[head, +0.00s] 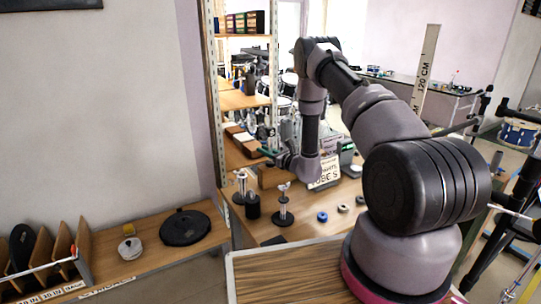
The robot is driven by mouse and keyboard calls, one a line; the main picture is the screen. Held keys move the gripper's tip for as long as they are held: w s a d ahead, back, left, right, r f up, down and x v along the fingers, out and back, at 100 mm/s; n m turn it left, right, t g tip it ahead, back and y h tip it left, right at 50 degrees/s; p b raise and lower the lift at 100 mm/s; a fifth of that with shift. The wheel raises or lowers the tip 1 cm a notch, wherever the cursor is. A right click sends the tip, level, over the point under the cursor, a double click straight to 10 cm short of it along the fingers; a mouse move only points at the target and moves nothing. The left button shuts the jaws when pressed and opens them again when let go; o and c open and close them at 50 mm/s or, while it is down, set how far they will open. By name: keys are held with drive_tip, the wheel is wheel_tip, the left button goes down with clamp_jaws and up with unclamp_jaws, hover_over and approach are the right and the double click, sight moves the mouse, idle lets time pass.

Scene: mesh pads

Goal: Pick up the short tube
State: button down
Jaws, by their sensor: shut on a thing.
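My gripper (272,154) is at the end of my arm, over the back part of the wooden table, left of a box with a sign that reads "TUBES" (323,172). It points to the left and is shut on a small, thin, greenish thing (265,152), which looks like the short tube. The thing is small in the picture, and the fingers hide part of it. It appears to be held above the tabletop.
Two dark stands (283,207) (251,204) with metal tops stand below my gripper. Blue and pale rings (322,216) (343,208) lie on the table. A shelf rack (243,100) rises behind. A black round pad (185,227) lies on the left bench.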

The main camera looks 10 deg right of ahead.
drive_tip(key=shift+r, duration=0.1)
idle(0.5)
wheel_tip(320, 180, up, 18)
idle(0.6)
idle(0.4)
